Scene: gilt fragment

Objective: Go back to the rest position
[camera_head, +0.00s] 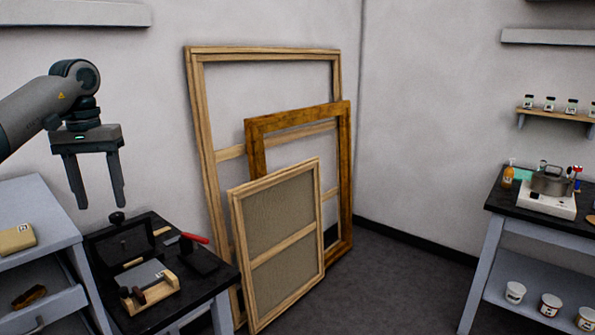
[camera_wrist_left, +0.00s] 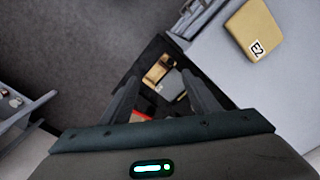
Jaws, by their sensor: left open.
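My left gripper (camera_head: 97,205) hangs in the air at the left of the head view, fingers pointing down and apart, with nothing between them. It is above the dark-topped bench (camera_head: 205,290). In the left wrist view its two fingers (camera_wrist_left: 155,95) are spread, with the bench below between them. My right gripper is in neither view.
A wooden jig (camera_head: 150,290) and a red-handled tool (camera_head: 194,238) lie on the bench. A grey cabinet (camera_head: 40,205) with a tan block (camera_head: 17,239) stands left. Wooden frames (camera_head: 277,250) lean on the wall. A second table (camera_head: 505,204) holds a pot (camera_head: 551,181). Floor between is clear.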

